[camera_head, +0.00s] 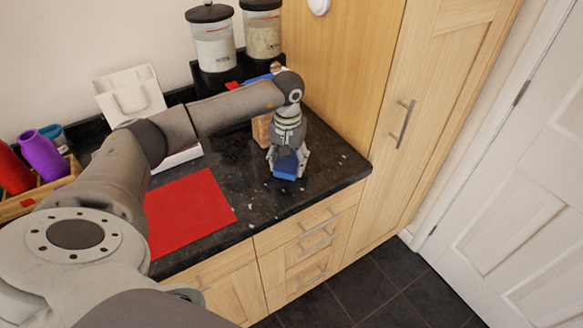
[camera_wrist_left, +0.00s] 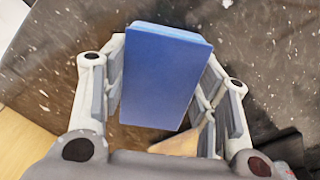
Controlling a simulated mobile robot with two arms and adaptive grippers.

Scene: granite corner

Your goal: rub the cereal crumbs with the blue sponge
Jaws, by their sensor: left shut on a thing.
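My left gripper (camera_head: 287,160) is shut on the blue sponge (camera_head: 285,166), over the dark granite counter near the corner cabinet. In the left wrist view the sponge (camera_wrist_left: 163,75) stands as a blue block between the two fingers of the left gripper (camera_wrist_left: 163,95). Pale cereal crumbs (camera_wrist_left: 44,107) lie scattered on the counter around it; some crumbs (camera_head: 249,184) also show as small light specks in the head view. I cannot tell whether the sponge touches the counter. My right gripper is not in view.
A red mat (camera_head: 188,212) lies on the counter to the left. A wooden tray (camera_head: 40,195) holds a purple cup (camera_head: 43,157) and a red one (camera_head: 12,170). Two lidded jars (camera_head: 212,42) stand at the back. A tall wooden cabinet (camera_head: 385,90) bounds the counter on the right.

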